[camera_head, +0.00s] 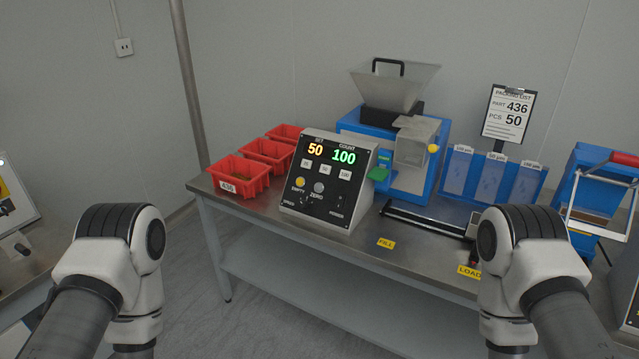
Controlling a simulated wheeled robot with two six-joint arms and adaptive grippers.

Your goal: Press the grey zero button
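The grey zero button (319,187) is a round button on the sloped black face of the control box (330,178), just above the word ZERO. A yellow button marked EMPTY (299,183) is to its left. The box's display reads SET 50 in yellow and COUNT 100 in green. My two arms show at the lower left and lower right, both well short of the box. Neither gripper is in view.
Red bins (240,175) stand left of the box. A blue machine with a grey hopper (394,88) stands behind it, with a green part (378,174) close to the box's right. The table (262,210) has bare room at its front edge.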

